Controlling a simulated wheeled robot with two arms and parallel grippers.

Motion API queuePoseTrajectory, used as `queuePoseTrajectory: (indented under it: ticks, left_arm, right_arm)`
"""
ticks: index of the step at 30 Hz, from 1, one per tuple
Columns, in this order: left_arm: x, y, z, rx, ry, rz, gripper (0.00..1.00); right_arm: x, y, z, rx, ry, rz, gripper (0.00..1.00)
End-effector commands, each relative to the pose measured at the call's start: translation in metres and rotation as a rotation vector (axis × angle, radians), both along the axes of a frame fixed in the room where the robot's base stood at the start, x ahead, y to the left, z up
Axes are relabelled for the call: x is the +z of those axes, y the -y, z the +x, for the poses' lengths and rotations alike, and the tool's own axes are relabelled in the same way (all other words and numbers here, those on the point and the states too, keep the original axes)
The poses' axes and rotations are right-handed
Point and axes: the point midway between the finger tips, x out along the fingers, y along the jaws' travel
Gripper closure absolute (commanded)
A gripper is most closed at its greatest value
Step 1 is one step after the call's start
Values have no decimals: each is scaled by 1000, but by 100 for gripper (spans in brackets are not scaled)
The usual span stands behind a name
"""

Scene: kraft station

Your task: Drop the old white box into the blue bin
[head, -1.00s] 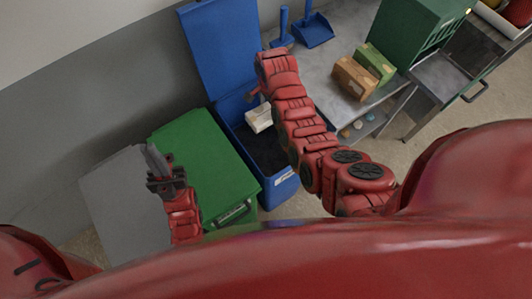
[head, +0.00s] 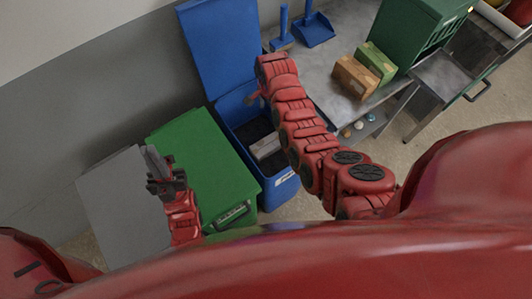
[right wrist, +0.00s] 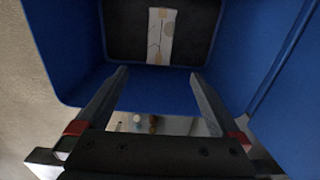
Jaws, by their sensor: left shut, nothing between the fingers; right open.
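The white box (head: 266,147) lies inside the open blue bin (head: 283,189), low down on its dark bottom. In the right wrist view the box (right wrist: 161,36) shows as a pale strip with tan patches inside the blue walls (right wrist: 85,80). My right gripper (right wrist: 158,75) is open and empty above the bin, apart from the box. In the head view it is mostly hidden behind my right arm. My left gripper (head: 154,160) is shut and empty, over the grey and green lids to the left of the bin.
A green bin (head: 200,165) with a closed lid stands left of the blue bin. Behind the bin its blue lid (head: 218,45) stands up. To the right, a metal table (head: 320,65) holds two small boxes (head: 355,78) and a blue dustpan (head: 314,28).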

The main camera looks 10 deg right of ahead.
Motion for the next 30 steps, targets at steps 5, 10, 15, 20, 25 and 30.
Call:
queuePoseTrajectory:
  ticks: [5,10,15,20,25,30]
  left_arm:
    - [-8,0,0,0,0,0,100]
    - [-9,0,0,0,0,0,100]
    - [29,0,0,0,1,0,100]
    - [53,0,0,0,0,0,100]
    - [62,0,0,0,0,0,100]
    - [64,0,0,0,0,0,100]
  right_arm:
    - [20,0,1,-1,6,1,0]
    - [65,-1,2,-1,9,2,0]
    - [117,0,1,-2,4,4,0]
    - [149,0,1,-1,5,4,0]
    - [163,0,1,-2,2,2,0]
    - [168,0,1,0,3,1,0]
